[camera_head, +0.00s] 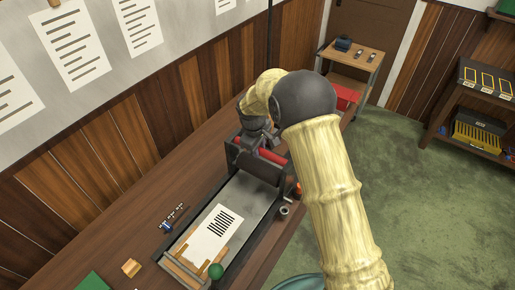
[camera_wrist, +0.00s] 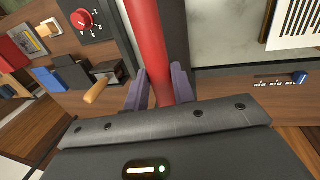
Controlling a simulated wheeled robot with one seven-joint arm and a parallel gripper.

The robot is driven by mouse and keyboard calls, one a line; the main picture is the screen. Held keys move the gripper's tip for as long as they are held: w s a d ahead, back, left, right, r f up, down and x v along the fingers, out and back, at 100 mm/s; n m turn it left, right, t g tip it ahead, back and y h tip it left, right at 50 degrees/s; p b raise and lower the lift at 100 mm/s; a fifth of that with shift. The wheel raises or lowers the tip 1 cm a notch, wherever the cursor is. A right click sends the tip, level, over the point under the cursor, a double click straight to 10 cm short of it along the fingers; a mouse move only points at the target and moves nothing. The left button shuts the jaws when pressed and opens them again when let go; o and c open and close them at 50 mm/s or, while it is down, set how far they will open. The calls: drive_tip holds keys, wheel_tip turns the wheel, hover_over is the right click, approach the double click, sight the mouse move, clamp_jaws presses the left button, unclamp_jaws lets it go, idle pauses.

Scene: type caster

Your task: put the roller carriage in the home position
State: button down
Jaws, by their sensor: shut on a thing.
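The roller carriage (camera_head: 256,166) is a dark block with a red bar, at the far end of the long grey press bed (camera_head: 251,196) in the head view. My gripper (camera_head: 260,146) reaches down onto it from above, and my arm hides part of its right side. In the wrist view, the two purple-grey fingers of my gripper (camera_wrist: 160,90) stand on either side of the red bar (camera_wrist: 146,35) and are shut on it. A printed white sheet (camera_head: 212,234) lies on the near part of the bed. No home mark is clear to me.
A green knob (camera_head: 216,271) and wooden strips (camera_head: 184,270) are at the near end of the press. A small blue-and-white item (camera_head: 173,217) and a wooden block (camera_head: 131,267) lie on the bench (camera_head: 140,232). The panelled wall runs close along the left.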

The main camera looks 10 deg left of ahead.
drive_tip(key=c, duration=1.4)
unclamp_jaws()
drive_tip(key=shift+w+d+r, duration=0.1)
drive_tip(key=shift+w+r, duration=0.1)
drive_tip(key=shift+w, duration=0.15)
drive_tip(key=shift+c, duration=0.2)
drive_tip(key=shift+o, duration=1.4)
drive_tip(key=shift+f, duration=0.15)
drive_tip(key=shift+s, duration=0.15)
drive_tip(key=s+a+r+b, duration=0.1)
drive_tip(key=s+r+b, duration=0.2)
drive_tip(key=r, duration=1.4)
drive_tip(key=shift+a+b, duration=0.15)
drive_tip(key=shift+b, duration=0.3)
